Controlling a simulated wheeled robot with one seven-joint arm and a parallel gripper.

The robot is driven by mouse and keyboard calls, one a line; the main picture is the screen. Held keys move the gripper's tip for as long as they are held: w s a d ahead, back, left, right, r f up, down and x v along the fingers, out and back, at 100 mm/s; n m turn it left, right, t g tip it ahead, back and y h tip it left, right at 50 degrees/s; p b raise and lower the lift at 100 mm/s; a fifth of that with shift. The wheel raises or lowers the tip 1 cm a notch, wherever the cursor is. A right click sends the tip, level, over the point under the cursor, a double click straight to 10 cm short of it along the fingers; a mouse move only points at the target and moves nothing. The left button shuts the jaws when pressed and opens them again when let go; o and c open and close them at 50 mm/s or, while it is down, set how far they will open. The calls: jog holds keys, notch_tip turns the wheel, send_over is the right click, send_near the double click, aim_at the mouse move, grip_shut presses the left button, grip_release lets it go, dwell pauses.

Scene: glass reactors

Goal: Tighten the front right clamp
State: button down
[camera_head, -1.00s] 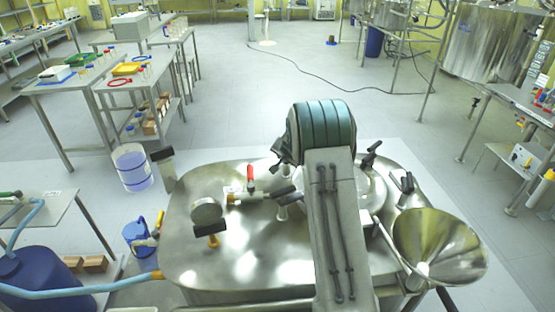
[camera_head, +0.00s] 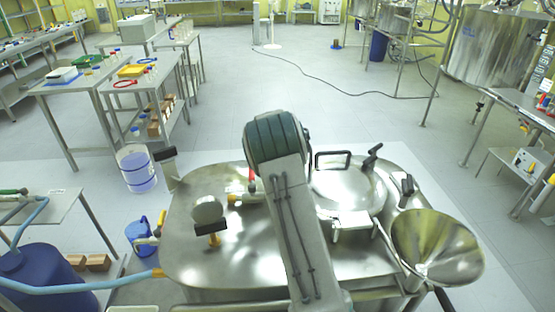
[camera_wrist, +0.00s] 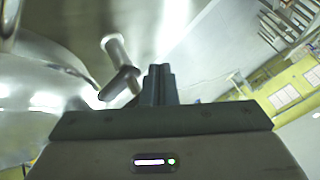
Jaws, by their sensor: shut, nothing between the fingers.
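The round steel lid (camera_head: 340,190) on the tank has a black bar handle (camera_head: 333,154). A black-handled clamp (camera_head: 374,153) stands at its far right edge. A pale steel bracket (camera_head: 351,223) sits at its near edge. In the wrist view my gripper (camera_wrist: 158,75) has its dark fingers together with nothing between them. A clamp with a steel post and a dark-tipped lever (camera_wrist: 119,82) is just left of the fingertips, seemingly apart from them. I cannot tell which clamp this is. In the head view my arm hides my gripper and the lid's left side.
A steel funnel (camera_head: 437,245) stands at the tank's right front, and another black handle (camera_head: 406,187) rises beside the lid. Left of the lid, the tank top (camera_head: 250,265) carries a round gauge (camera_head: 207,209) and a red-handled valve (camera_head: 251,179). The floor behind is mostly clear.

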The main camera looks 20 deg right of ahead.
jog(key=w+m+h, duration=0.1)
jog(key=w, duration=0.1)
jog(key=shift+w+m+p, duration=0.3)
jog(key=shift+w, duration=0.1)
jog(key=shift+d, duration=0.1)
dwell(0.3)
jog(key=shift+a+f, duration=0.1)
jog(key=shift+a, duration=0.1)
